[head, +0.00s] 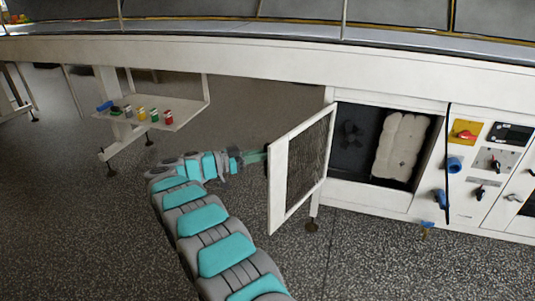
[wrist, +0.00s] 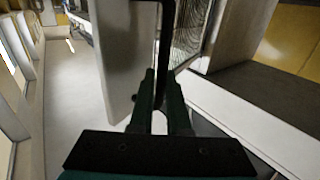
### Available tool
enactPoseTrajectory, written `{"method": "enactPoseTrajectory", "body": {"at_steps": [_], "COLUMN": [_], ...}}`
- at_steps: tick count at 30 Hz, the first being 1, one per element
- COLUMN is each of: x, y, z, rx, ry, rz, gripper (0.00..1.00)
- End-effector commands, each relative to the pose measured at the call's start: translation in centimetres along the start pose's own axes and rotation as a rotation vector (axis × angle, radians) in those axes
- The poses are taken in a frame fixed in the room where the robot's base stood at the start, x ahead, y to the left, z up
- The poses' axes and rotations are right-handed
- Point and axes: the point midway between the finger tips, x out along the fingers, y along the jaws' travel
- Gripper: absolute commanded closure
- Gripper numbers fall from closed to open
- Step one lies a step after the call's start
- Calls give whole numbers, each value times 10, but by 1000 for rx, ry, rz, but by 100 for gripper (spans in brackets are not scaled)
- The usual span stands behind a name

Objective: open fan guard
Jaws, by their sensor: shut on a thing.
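The fan guard (head: 279,185) is a white-framed mesh door on the front of the machine. It stands swung out from the cabinet opening, joined along its right edge. My gripper (head: 262,154) is at the guard's free left edge, with the arm reaching in from the left. In the wrist view my gripper (wrist: 160,92) is shut on a dark upright bar at the guard, which looks like its handle. The guard's mesh (wrist: 190,30) shows beyond the fingers. The exact contact is partly hidden by the fingers.
The open compartment (head: 372,180) shows a dark fan (head: 351,134) and a pale quilted pad (head: 402,146). Control panels with knobs (head: 466,134) stand to its right. A small shelf (head: 180,112) with coloured items is at left. The speckled floor before the guard is clear.

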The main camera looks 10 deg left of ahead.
Motion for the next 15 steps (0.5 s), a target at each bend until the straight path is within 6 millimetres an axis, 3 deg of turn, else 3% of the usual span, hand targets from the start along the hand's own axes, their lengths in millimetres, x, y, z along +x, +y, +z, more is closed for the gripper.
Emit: {"method": "enactPoseTrajectory", "body": {"at_steps": [6,7,15], "x": [2,2,1], "y": [0,0,0], "z": [-1,-1,0], "rx": [0,0,1], "ry": [1,1,1], "rz": [2,2,1], "gripper": [100,83,55]}}
